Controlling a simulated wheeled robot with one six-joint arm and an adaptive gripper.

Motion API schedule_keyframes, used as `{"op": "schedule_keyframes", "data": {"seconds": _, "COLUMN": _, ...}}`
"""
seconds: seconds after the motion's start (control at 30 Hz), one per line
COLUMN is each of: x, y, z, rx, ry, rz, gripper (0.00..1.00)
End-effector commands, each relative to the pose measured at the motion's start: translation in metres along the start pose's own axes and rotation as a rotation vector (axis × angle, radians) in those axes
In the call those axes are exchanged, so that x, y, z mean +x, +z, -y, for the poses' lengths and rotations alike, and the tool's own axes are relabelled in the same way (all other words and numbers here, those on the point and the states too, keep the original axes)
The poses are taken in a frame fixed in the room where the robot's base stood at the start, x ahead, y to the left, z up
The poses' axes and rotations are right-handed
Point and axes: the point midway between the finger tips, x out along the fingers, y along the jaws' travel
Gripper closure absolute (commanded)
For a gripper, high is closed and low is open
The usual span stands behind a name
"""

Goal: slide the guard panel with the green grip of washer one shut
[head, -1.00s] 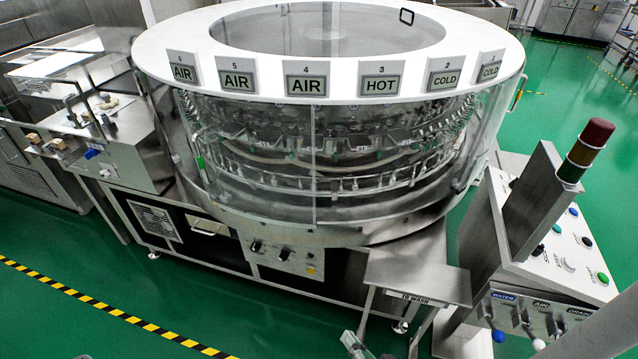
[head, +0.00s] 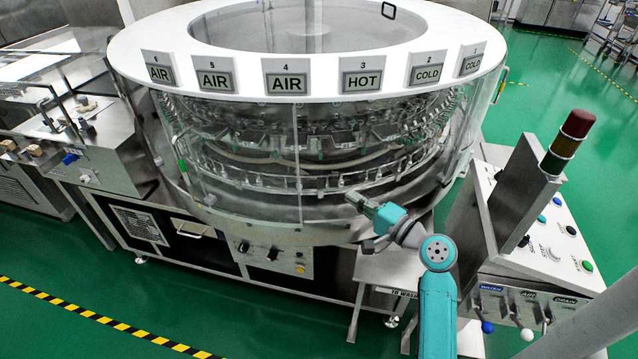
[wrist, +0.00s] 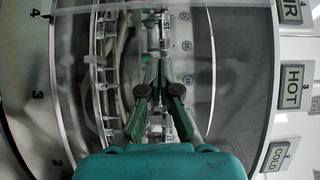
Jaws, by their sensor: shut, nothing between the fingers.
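Washer one is the round machine with a white top ring (head: 135,50) and clear curved guard panels around its drum. The green grip (head: 182,165) is a small upright bar on the curved clear guard panel (head: 235,160) at the washer's left front. A vertical panel edge shows near the middle of the front. My gripper (head: 352,198) is in front of the washer's lower right front, well to the right of the green grip. In the wrist view my gripper (wrist: 161,64) has its fingers together, empty, facing the clear wall and the nozzles behind it. The green grip is not seen there.
A control console (head: 545,240) with a signal tower (head: 568,140) stands close on the right. A steel table (head: 385,268) is below my arm. A steel unit (head: 110,150) adjoins the washer on the left. The green floor (head: 130,310) at front left is clear.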

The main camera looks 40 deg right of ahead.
Motion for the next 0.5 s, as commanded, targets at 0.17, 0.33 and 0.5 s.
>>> {"op": "schedule_keyframes", "data": {"seconds": 0.17, "x": 0.017, "y": 0.000, "z": 0.001, "rx": 0.000, "ry": -0.001, "rz": 0.006, "gripper": 1.00}}
{"op": "schedule_keyframes", "data": {"seconds": 0.33, "x": 0.047, "y": 0.001, "z": 0.001, "rx": 0.000, "ry": -0.001, "rz": 0.006, "gripper": 1.00}}
{"op": "schedule_keyframes", "data": {"seconds": 0.5, "x": 0.079, "y": 0.001, "z": 0.001, "rx": 0.000, "ry": -0.001, "rz": 0.006, "gripper": 1.00}}
